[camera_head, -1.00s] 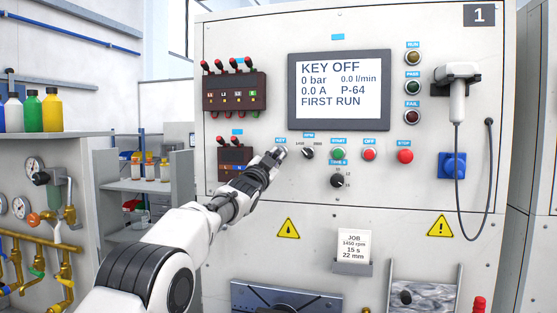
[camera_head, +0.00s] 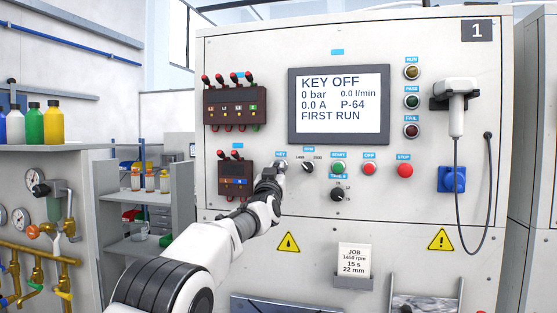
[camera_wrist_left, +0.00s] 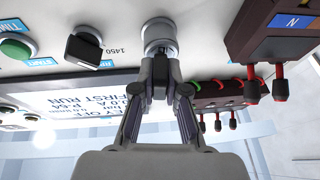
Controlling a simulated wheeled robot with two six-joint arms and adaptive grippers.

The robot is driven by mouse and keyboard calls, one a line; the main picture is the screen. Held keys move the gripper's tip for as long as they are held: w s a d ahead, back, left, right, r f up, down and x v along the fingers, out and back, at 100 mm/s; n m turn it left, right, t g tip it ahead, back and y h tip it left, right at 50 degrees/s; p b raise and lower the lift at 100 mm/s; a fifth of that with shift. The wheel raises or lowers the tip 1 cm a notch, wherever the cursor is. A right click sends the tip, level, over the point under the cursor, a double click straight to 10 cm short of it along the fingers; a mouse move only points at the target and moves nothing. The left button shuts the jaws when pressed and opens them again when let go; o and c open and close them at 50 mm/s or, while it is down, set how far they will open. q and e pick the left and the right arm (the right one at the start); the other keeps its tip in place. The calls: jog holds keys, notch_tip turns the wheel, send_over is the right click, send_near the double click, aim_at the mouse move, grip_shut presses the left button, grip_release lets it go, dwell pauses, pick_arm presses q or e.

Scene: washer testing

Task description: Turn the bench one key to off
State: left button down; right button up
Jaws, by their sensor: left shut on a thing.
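The bench marked 1 (camera_head: 430,215) faces me, and its screen (camera_head: 339,105) reads KEY OFF, 0 bar, 0.0 A and FIRST RUN. The key switch sits under the KEY label (camera_head: 281,154), mostly hidden behind my gripper in the head view. In the left wrist view its round metal collar (camera_wrist_left: 159,35) shows at the top middle. My left gripper (camera_head: 278,170) is at the switch, its fingers (camera_wrist_left: 160,88) closed together on the key just below the collar. My right gripper is not in view.
Right of the key are the rpm knob (camera_head: 307,168), the green start button (camera_head: 338,168) and the red off and stop buttons. Breaker blocks (camera_head: 235,106) with red-tipped levers are at the left, the lower one (camera_head: 235,181) close beside my gripper.

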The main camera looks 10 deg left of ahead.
pick_arm(q)
jog(key=shift+w+p, duration=0.1)
jog(key=shift+p, duration=0.25)
dwell(0.4)
jog(key=c, duration=1.2)
grip_release()
jog(key=shift+o, duration=0.4)
jog(key=shift+w, duration=0.15)
